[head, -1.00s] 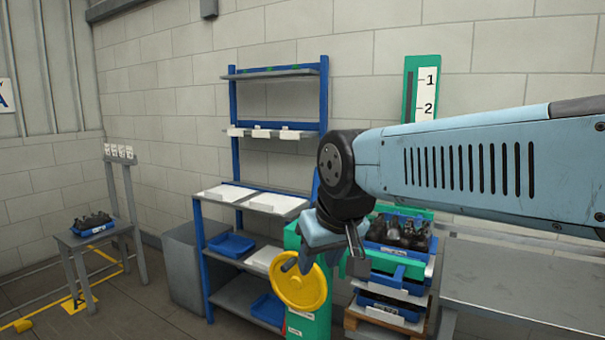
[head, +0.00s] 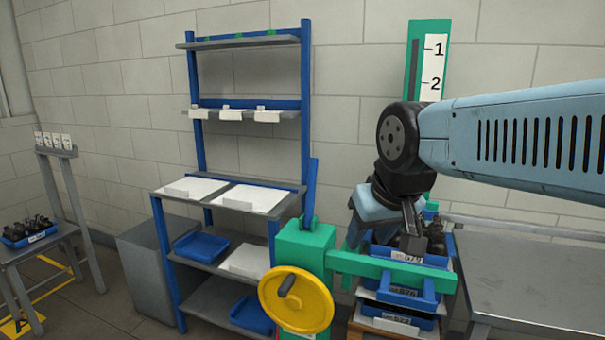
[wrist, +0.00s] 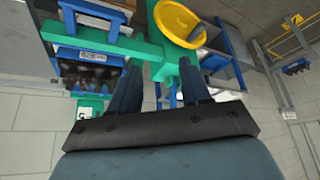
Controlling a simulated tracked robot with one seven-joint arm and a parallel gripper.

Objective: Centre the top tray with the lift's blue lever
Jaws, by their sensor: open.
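The lift is a green post (head: 305,245) with a yellow handwheel (head: 296,300) and a green arm reaching right to the tray stack. Its blue lever (head: 311,190) stands upright on the post's top. The top tray (head: 378,258) is blue, holds dark bottles and tops the stack; my gripper partly hides it. In the wrist view the tray (wrist: 68,54) with its label shows at upper left. My gripper (head: 383,236) is open and empty, right of the lever and in front of the top tray. The handwheel also shows in the wrist view (wrist: 178,20).
More blue trays (head: 398,322) are stacked below. A blue-framed shelf (head: 278,180) stands left of the lift, and a grey table (head: 530,285) stands to the right. A small stand (head: 45,245) with a bottle tray is far left.

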